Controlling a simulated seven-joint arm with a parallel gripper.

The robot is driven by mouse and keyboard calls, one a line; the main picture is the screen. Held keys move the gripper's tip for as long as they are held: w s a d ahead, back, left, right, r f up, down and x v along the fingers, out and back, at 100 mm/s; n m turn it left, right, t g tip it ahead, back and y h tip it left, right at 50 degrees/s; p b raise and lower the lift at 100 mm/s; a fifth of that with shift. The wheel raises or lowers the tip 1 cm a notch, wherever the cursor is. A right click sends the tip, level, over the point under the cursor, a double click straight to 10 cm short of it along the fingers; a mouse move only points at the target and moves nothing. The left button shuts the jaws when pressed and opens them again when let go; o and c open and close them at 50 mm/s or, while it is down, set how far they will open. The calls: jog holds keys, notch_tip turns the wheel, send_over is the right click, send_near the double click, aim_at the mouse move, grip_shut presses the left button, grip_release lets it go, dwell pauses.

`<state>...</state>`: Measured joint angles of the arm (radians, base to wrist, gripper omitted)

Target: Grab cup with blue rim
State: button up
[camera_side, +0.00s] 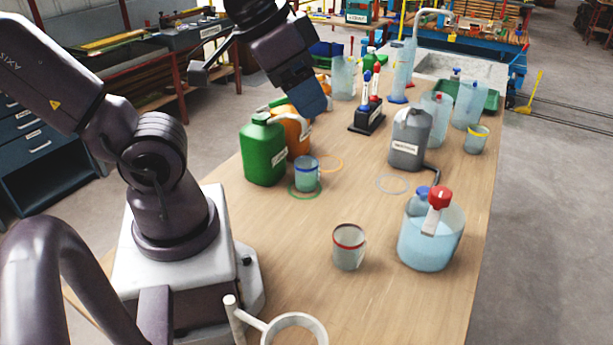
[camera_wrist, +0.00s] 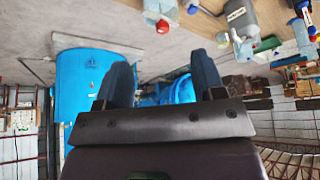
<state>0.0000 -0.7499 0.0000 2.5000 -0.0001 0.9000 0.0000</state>
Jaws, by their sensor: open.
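The cup with the blue rim (camera_side: 306,176) stands upright on the wooden table in the side view, inside or over a green ring mark. It is just right of a green canister. My gripper (camera_side: 309,103) is raised above and behind the cup, clear of it. In the wrist view my gripper (camera_wrist: 163,82) shows two dark blue fingers spread apart with nothing between them. The cup is not recognisable in the wrist view.
The green canister (camera_side: 264,150) and an orange canister (camera_side: 297,132) crowd the cup's left and back. A red-rimmed cup (camera_side: 348,247), a water-filled vessel (camera_side: 430,240), a grey canister (camera_side: 409,140) and a yellow-rimmed cup (camera_side: 476,139) stand elsewhere. The table's middle is clear.

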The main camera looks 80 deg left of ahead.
jog(key=o, duration=0.4)
